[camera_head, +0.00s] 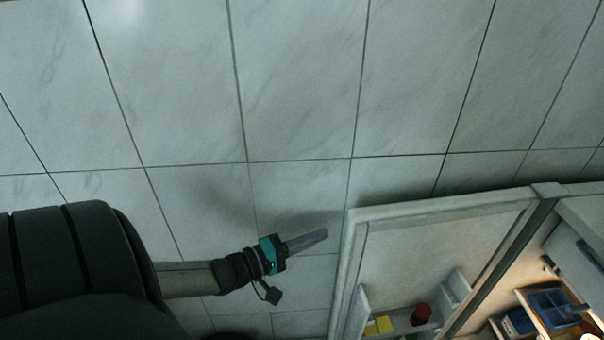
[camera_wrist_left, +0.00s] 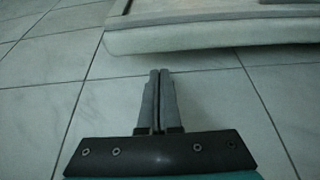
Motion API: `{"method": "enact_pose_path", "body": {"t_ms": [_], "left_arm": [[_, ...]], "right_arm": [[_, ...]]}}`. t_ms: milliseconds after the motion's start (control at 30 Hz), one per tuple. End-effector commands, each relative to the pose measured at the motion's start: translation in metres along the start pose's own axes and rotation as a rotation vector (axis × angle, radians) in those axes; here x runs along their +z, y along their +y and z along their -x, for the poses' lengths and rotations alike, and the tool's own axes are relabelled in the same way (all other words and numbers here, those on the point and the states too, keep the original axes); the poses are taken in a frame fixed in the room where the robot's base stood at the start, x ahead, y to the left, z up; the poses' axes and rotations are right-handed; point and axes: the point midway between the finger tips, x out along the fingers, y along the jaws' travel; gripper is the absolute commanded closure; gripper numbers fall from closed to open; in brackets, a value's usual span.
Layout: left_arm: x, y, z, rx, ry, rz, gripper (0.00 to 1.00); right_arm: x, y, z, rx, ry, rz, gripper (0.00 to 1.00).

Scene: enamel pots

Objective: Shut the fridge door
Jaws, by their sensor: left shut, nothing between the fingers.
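The fridge door (camera_head: 440,235) stands open at the lower right of the head view, with its inner side and shelf showing. It joins the fridge body (camera_head: 590,215) at the right, whose lit inside shows. In the left wrist view the door's edge (camera_wrist_left: 200,38) spans the upper right, beyond the fingertips. My left gripper (camera_head: 325,234) is to the left of the door's free edge, shut and empty, apart from the door as far as I can tell. Its closed fingers also show in the left wrist view (camera_wrist_left: 158,75). My right gripper is not in view.
The door shelf holds a red item (camera_head: 421,314) and a yellow item (camera_head: 379,325). A blue container (camera_head: 548,306) sits inside the fridge. The pale tiled floor (camera_head: 300,90) is clear above and to the left of the door.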

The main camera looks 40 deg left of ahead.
Motion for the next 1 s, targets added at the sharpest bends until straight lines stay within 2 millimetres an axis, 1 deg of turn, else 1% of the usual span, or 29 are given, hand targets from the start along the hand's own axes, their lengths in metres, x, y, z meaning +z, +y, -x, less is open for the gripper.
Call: {"method": "enact_pose_path", "body": {"t_ms": [33,200,400,833,1000], "left_arm": [[0.0,0.001,-0.008,0.005,0.001,0.001,1.0],[0.0,0.0,-0.028,0.002,0.001,0.0,1.0],[0.0,0.0,-0.041,0.0,0.0,0.0,1.0],[0.0,0.0,-0.043,-0.001,0.0,0.0,1.0],[0.004,0.001,-0.042,-0.001,0.007,0.002,1.0]], "right_arm": [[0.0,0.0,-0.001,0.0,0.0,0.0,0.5],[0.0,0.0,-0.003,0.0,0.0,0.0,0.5],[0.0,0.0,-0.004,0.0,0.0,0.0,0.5],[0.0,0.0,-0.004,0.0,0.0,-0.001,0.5],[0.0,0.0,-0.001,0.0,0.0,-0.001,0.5]]}}
